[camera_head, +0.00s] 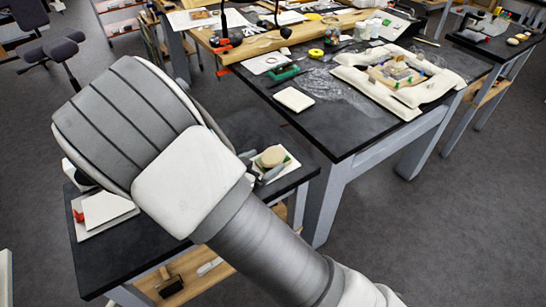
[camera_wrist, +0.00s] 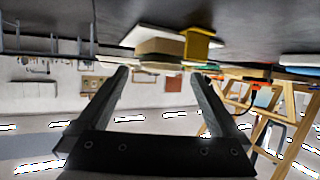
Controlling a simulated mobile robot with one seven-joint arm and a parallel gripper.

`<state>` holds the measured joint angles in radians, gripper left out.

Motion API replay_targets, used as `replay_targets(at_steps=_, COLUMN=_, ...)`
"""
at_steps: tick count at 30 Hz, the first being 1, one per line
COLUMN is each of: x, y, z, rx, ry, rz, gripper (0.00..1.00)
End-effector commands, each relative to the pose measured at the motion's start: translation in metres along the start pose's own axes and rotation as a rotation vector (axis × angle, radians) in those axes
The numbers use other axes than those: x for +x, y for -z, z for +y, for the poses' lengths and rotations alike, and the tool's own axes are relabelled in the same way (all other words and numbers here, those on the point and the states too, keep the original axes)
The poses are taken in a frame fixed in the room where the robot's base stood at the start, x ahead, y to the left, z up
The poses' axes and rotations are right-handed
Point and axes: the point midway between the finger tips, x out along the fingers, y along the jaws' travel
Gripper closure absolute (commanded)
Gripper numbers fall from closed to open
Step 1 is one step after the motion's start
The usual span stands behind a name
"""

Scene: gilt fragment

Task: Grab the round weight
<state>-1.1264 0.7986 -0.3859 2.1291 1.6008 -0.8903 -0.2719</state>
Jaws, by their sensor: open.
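I cannot single out a round weight for certain. A tan, rounded piece (camera_head: 271,157) sits on a small white and green tray on the near dark table, just right of my arm. Smaller round pale pieces (camera_head: 516,40) lie on the far right table. My gripper (camera_wrist: 160,78) is open and empty in the wrist view, its two dark fingers apart. Beyond the fingertips, a tan block (camera_wrist: 160,47) and a yellow piece (camera_wrist: 202,44) show on a dark surface. In the head view my own arm hides the gripper and part of the near table.
The large dark workbench (camera_head: 325,122) holds a white padded frame (camera_head: 408,101) with small colored items, a white pad (camera_head: 293,99) and a green tool (camera_head: 284,76). A white tray (camera_head: 101,211) lies on the near table's left. Grey floor at the lower right is clear.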

Motion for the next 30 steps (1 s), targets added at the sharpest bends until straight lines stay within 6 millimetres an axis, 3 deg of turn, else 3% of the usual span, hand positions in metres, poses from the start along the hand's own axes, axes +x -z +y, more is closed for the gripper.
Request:
replay_targets(at_steps=6, x=0.029, y=-0.001, z=-0.001, rx=0.000, ry=-0.002, rz=0.001, gripper=0.00)
replay_targets(at_steps=14, x=0.031, y=0.000, z=-0.001, rx=0.000, ry=0.000, rz=0.000, gripper=0.00)
replay_targets(at_steps=30, x=0.031, y=0.000, z=-0.001, rx=0.000, ry=0.000, rz=0.000, gripper=0.95)
